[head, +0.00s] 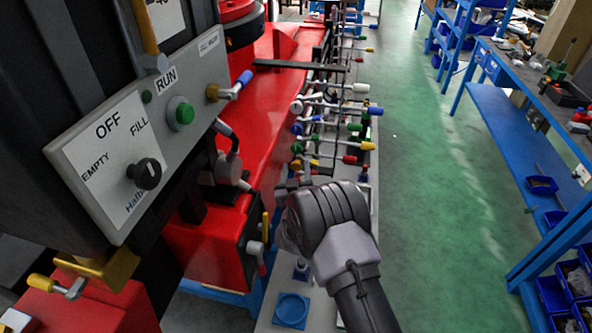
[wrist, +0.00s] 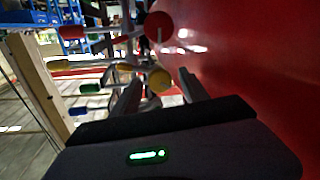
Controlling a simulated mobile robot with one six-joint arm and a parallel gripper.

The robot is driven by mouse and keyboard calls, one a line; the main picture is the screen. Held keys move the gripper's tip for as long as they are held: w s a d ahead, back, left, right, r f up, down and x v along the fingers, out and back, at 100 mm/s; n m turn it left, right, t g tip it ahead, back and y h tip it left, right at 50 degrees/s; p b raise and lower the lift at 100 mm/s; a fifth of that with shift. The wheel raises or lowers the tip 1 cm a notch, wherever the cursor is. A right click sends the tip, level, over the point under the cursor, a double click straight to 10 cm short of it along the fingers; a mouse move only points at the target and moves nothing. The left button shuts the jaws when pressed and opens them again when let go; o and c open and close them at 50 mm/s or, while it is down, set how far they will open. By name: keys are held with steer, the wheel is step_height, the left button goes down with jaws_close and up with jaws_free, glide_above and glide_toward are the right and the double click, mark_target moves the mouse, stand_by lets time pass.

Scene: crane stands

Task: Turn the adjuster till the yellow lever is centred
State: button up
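My gripper (wrist: 160,88) is open in the wrist view, its two dark fingers apart. A round yellow knob end (wrist: 158,79) shows between and just beyond the fingertips; I cannot tell whether they touch it. In the head view my gripper's tips are largely hidden behind my wrist, beside the row of coloured levers. An upright yellow lever (head: 265,228) is on the red box left of my wrist. Other yellow-ended levers (head: 367,146) are in the row. Which part is the adjuster, and which yellow lever is meant, I cannot tell.
A red round knob (wrist: 159,27) is above the yellow one, and a red wall (wrist: 245,70) runs close on the right. A control panel (head: 150,150) with a black knob and green button is at left. The green floor (head: 430,200) at right is clear, before a blue bench (head: 520,130).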

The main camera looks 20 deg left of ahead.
jaws_close()
steer(key=shift+f+n+b, duration=0.2)
steer(key=shift+n+b, duration=0.5)
steer(key=shift+b, duration=0.35)
steer(key=shift+r+n, duration=0.15)
steer(key=shift+n, duration=0.35)
steer(key=shift+o, duration=0.2)
jaws_free()
steer(key=shift+r, duration=0.1)
steer(key=v, duration=1.7)
steer(key=shift+s+r, duration=0.25)
steer(key=shift+r, duration=0.05)
steer(key=shift+a, duration=0.1)
